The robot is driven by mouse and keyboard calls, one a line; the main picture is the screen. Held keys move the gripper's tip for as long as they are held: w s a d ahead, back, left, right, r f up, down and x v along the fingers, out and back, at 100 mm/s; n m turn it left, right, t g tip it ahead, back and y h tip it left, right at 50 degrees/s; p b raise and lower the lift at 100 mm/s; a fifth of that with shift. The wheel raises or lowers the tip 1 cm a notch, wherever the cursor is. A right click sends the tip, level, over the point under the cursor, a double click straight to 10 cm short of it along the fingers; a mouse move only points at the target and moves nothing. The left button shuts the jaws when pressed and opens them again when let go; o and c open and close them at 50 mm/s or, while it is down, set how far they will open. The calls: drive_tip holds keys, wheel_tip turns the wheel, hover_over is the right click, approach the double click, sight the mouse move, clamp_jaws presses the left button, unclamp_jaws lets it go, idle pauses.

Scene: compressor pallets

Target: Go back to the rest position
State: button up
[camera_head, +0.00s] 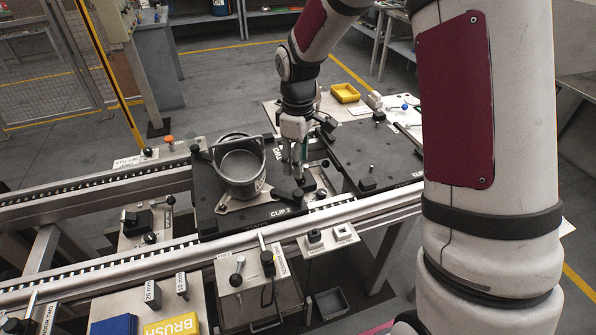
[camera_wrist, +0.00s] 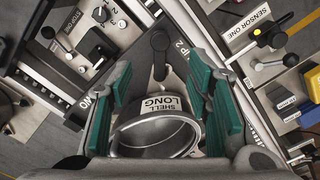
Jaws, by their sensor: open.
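My gripper (camera_head: 292,165) points down over the black pallet (camera_head: 208,208), just right of a grey metal shell (camera_head: 240,187) in the head view. Its two green-padded fingers (camera_wrist: 163,85) stand wide apart in the wrist view, with nothing held between them. The open-topped shell, labelled "SHELL LONG", also shows in the wrist view (camera_wrist: 155,138), low between the fingers. In the head view the shell stands upright on the pallet. A black clamp lever (camera_wrist: 160,48) lies beyond the shell in the wrist view. I cannot tell whether the fingers touch anything.
A second black pallet (camera_head: 375,150) lies to the right. Conveyor rails (camera_head: 130,265) run along the front. A yellow bin (camera_head: 345,93) sits on a table behind. Grey floor is open behind.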

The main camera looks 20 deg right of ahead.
drive_tip(key=shift+r, duration=0.4)
drive_tip(key=s+r+m+t, duration=0.2)
drive_tip(key=s+r+m, duration=0.2)
drive_tip(key=s+r, duration=0.8)
drive_tip(key=s+r+m+t, duration=0.1)
drive_tip(key=s+r+m, duration=0.1)
drive_tip(key=s, duration=0.5)
drive_tip(key=s+r+m+t, duration=0.2)
drive_tip(key=s+r+m, duration=0.1)
drive_tip(key=s+r, duration=0.2)
drive_tip(key=shift+s+m, duration=0.3)
drive_tip(key=shift+s, duration=0.95)
drive_tip(key=shift+d, duration=0.1)
